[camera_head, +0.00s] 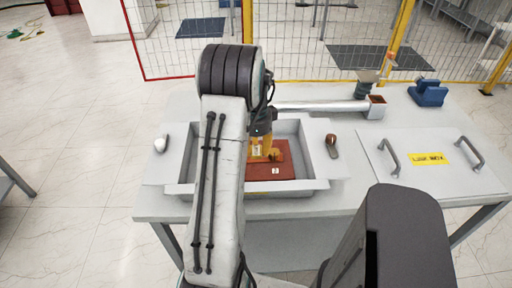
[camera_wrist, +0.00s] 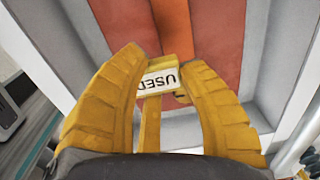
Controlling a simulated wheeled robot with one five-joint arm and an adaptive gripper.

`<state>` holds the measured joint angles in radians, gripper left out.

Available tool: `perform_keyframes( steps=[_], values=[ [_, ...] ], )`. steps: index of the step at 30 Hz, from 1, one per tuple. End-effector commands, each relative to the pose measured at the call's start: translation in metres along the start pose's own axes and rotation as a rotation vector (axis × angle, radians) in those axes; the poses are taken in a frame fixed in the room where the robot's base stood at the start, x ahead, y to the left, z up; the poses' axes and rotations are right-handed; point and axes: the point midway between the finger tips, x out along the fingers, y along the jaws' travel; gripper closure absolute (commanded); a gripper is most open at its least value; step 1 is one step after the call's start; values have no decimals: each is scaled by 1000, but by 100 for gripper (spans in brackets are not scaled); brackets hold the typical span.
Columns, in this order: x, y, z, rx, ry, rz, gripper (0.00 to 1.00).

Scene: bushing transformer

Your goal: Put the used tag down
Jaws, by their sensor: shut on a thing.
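The used tag (camera_wrist: 159,82), with a white face lettered "USED" and a yellow strip, sits between the yellow fingers of my gripper (camera_wrist: 162,70) in the wrist view. My gripper is shut on it; the lettering appears upside down. In the head view my gripper (camera_head: 266,150) is over the grey tray (camera_head: 318,160), above a red-brown panel (camera_head: 258,173) in it. The panel also shows beyond the tag in the wrist view (camera_wrist: 215,45). Whether the tag touches the panel I cannot tell.
A lidded box (camera_head: 432,172) with two handles and a yellow label is on the right of the table. A metal tube (camera_head: 325,106) and a blue device (camera_head: 428,93) lie behind. A brown-topped item (camera_head: 331,145) is on the tray's right rim, a white knob (camera_head: 160,144) left.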

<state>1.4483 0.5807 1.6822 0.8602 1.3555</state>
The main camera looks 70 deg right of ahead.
Motion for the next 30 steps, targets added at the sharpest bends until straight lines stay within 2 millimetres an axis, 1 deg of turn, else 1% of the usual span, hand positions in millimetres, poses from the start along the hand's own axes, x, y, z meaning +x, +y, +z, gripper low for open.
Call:
perform_keyframes(
  steps=[5,17,21,22,28,29,30],
  values=[
    [1,0,0,0,0,0,82],
    [12,0,0,0,0,0,82],
    [12,0,0,0,0,0,82],
    [12,0,0,0,0,0,60],
    [12,0,0,0,0,0,42],
    [12,0,0,0,0,0,40],
    [12,0,0,0,0,0,40]
  ],
)
